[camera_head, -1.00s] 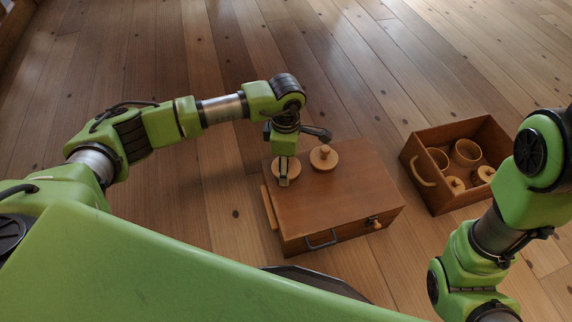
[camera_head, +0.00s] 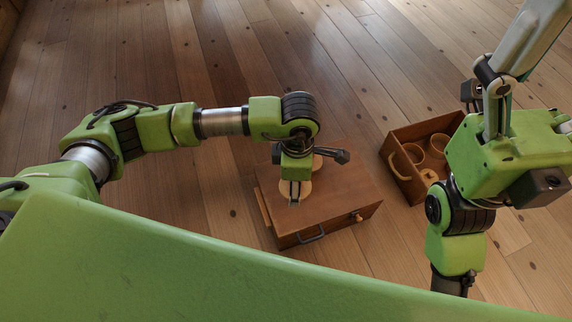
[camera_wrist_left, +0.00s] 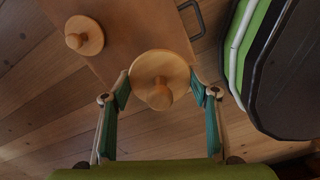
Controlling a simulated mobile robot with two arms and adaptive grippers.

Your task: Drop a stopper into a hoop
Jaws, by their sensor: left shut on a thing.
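My left gripper (camera_head: 294,197) is over the top of a brown wooden chest (camera_head: 340,190). It is shut on a pale round wooden stopper with a knob (camera_wrist_left: 150,68), its two fingers on either side of the disc in the left wrist view. I cannot tell how far this stopper is above the chest. A second stopper (camera_wrist_left: 88,42) stands on the chest; in the head view it is mostly hidden behind my left gripper. Two pale hoops (camera_head: 438,146) are in a brown crate at the right. My right gripper (camera_head: 495,85) is raised close to the head camera; its fingertips are not clear.
The crate (camera_head: 395,172) stands on the plank floor right of the chest, partly covered by my right arm. A knobbed piece (camera_head: 428,175) also shows in it. The chest has a dark handle (camera_head: 312,236) on its front. Floor is bare between chest and crate.

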